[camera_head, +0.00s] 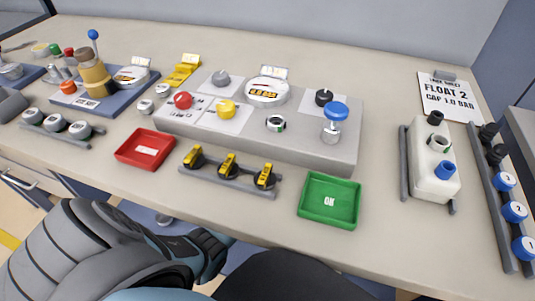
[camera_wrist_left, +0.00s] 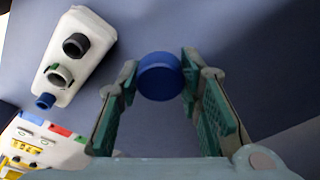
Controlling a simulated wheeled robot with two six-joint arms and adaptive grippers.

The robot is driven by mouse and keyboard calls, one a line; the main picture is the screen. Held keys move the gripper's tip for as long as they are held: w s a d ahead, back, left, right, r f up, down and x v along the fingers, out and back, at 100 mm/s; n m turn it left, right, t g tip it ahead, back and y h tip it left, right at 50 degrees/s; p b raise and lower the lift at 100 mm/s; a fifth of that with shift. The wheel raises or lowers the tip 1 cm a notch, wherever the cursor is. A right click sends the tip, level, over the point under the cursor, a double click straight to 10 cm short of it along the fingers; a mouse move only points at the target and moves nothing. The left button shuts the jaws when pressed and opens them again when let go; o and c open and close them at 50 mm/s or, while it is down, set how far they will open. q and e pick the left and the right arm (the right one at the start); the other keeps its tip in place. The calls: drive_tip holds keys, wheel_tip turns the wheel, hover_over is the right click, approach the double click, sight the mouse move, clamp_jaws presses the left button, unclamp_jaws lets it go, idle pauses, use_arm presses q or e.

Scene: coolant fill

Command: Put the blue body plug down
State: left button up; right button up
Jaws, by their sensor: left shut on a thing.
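The blue body plug (camera_wrist_left: 160,76) is a round blue cap between the two fingers of my left gripper (camera_wrist_left: 158,62) in the left wrist view. The gripper is shut on its sides. In the head view my left gripper (camera_head: 212,256) is low, in front of the bench's near edge, and the plug in it is hidden there. The white body (camera_head: 432,180) stands at the right of the bench, with a black, a grey-ringed and a blue fitting on top. It also shows at upper left in the left wrist view (camera_wrist_left: 77,52). My right gripper is not in view.
A green OK tray (camera_head: 329,201) and a red tray (camera_head: 146,149) sit near the front edge. A rail of yellow-topped pieces (camera_head: 228,170) lies between them. A grey fixture block (camera_head: 300,140) stands behind. A rail with numbered blue caps (camera_head: 514,212) is at far right. Bench between green tray and white body is clear.

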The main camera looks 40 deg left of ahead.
use_arm(q)
drive_tip(key=f+b, duration=0.1)
drive_tip(key=f, duration=0.1)
drive_tip(key=f+b, duration=0.3)
drive_tip(key=f, duration=0.1)
drive_tip(key=shift+s+a+f, duration=0.2)
drive_tip(key=shift+s+f, duration=0.1)
drive_tip(key=shift+f, duration=0.05)
wheel_tip(320, 180, down, 3)
drive_tip(key=shift+f+b, duration=0.1)
drive_tip(key=shift+b, duration=1)
drive_tip(key=shift+f, duration=0.15)
drive_tip(key=o, duration=0.9)
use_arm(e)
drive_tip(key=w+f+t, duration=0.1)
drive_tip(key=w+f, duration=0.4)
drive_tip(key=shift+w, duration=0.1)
